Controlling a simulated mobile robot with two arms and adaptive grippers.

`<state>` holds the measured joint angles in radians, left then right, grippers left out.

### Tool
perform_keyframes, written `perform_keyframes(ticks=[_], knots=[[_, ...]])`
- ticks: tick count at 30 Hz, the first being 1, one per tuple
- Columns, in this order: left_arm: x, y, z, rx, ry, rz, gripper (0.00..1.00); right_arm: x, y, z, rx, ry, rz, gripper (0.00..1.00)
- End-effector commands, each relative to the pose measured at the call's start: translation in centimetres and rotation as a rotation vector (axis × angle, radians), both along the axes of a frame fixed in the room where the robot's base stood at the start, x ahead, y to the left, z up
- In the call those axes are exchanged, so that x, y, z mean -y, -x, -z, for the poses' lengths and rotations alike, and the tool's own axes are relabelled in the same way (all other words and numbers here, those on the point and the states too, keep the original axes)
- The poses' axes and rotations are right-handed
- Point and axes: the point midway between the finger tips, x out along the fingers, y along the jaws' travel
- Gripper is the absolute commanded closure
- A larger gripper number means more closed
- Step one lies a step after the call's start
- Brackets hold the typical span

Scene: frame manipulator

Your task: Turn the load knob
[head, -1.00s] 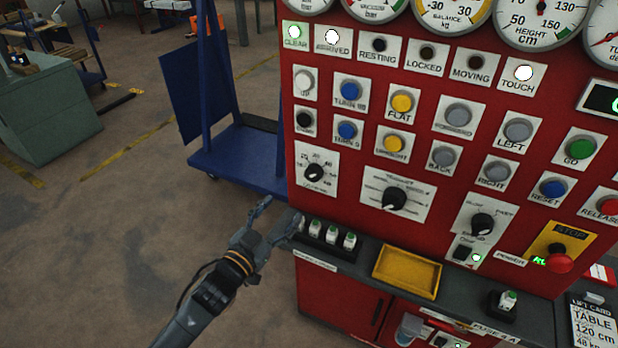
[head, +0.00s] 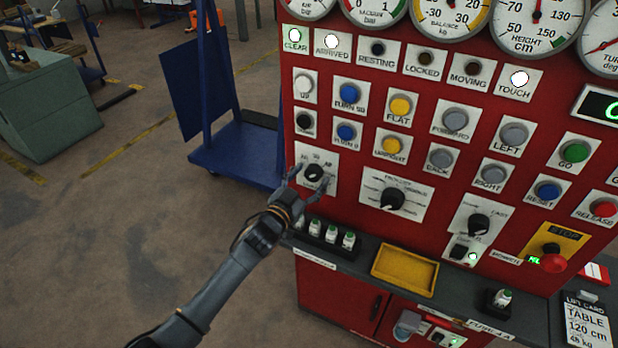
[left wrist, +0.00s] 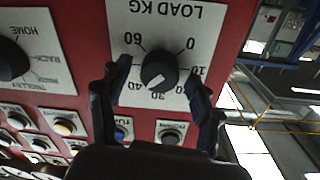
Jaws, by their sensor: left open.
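The load knob (head: 314,173) is a black round knob on a white plate at the lower left of the red panel. In the left wrist view the load knob (left wrist: 159,76) shows upside down under the words LOAD KG, its white mark pointing down-left, roughly between 30 and 40. My left gripper (head: 311,181) is open in front of the plate. In the left wrist view its fingers (left wrist: 159,70) stand either side of the knob, with gaps showing; I cannot tell how deep they reach. My right gripper is out of view.
A larger selector knob (head: 393,199) sits to the right, with push buttons above. Below are a grey ledge with small white-and-green pieces (head: 331,233) and a yellow tray (head: 405,270). A blue cart (head: 236,157) stands left of the panel; the floor there is open.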

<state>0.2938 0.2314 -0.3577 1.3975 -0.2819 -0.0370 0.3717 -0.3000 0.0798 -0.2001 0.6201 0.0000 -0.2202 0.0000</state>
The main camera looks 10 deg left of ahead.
Motion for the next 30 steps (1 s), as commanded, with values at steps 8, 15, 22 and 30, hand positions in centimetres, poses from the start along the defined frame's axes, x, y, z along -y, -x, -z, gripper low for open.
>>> perform_keyframes(ticks=[8,15,22,30], knots=[[0.01,0.02,0.03,0.000,0.000,0.000,0.50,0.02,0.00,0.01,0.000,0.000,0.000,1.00],[-0.01,0.03,0.03,0.000,0.000,0.000,0.90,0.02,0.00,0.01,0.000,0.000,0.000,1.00],[-0.01,0.04,0.02,0.007,-0.028,0.001,0.90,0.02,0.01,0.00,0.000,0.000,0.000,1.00],[0.02,0.04,-0.01,0.042,-0.173,0.000,0.90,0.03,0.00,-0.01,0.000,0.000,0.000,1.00]])
